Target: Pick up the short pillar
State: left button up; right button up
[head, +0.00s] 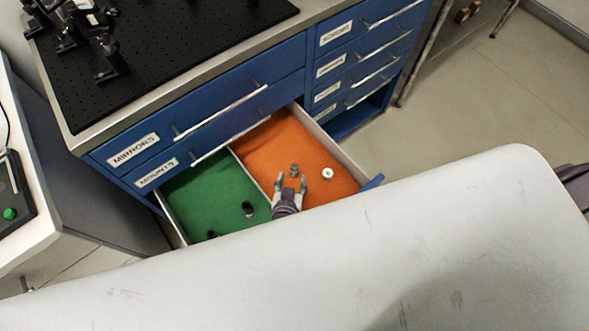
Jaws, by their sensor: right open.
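The open drawer has an orange right compartment (262,148) and a green left compartment (205,190). A small grey upright post (294,170), which looks like a short pillar, stands in the orange compartment. My right gripper (291,180) is open over the orange compartment, close to the front side of the grey post. Its two fingers are apart, with the post just beyond the tips. I cannot tell whether they touch it. A small white round piece (327,174) stands to the right of the gripper. My left gripper is not in view.
A black cylinder (248,209) and another dark piece (212,235) are in the green compartment. A divider separates the compartments. The blue cabinet (205,113) with metal handles rises behind the drawer, under a black breadboard (165,50) with mounts.

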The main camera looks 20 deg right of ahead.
aim_at(294, 167)
jog(key=x, duration=0.2)
jog(key=shift+w+d+f, duration=0.1)
jog(key=shift+w+d, duration=0.05)
jog(key=shift+w, duration=0.05)
jog(key=b+x, duration=0.1)
jog(key=x, duration=0.1)
jog(key=shift+w+d+f, duration=0.1)
jog(key=shift+w+f, duration=0.1)
jog(key=shift+w, duration=0.15)
jog(key=shift+w+d+f, duration=0.15)
jog(key=shift+w+f, duration=0.05)
jog(key=shift+w, duration=0.1)
jog(key=c, duration=0.4)
grip_shut()
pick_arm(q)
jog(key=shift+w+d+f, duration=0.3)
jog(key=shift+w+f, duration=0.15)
